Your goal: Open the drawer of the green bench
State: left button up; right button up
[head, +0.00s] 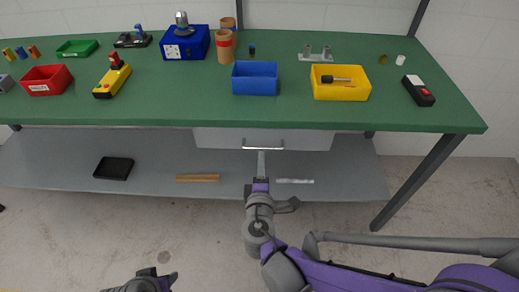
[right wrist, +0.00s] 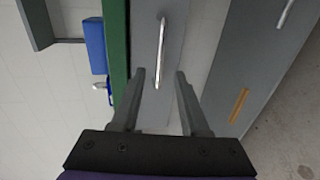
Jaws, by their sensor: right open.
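The green bench (head: 180,107) spans the head view, with a grey drawer (head: 220,138) under its front edge. The drawer looks shut. Its pale bar handle (head: 262,149) runs along the drawer front. My right gripper (head: 262,154) is just in front of the handle in the head view. In the right wrist view the open right gripper (right wrist: 160,72) has one finger on each side of the handle (right wrist: 162,45), with gaps showing. Contact cannot be seen. My left gripper (head: 160,272) is low at the bottom edge, away from the bench; its jaws are unclear.
On the bench top stand a blue bin (head: 255,79), a yellow bin (head: 341,91), a red bin (head: 46,80) and several tools. The grey lower shelf (head: 70,160) holds a black tray (head: 113,168) and a brown bar (head: 198,178). The floor before the bench is clear.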

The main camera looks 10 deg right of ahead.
aim_at(262, 148)
jog(key=b+x, duration=0.1)
jog(key=x, duration=0.7)
jog(key=shift+w, duration=0.15)
grip_shut()
dwell(1.1)
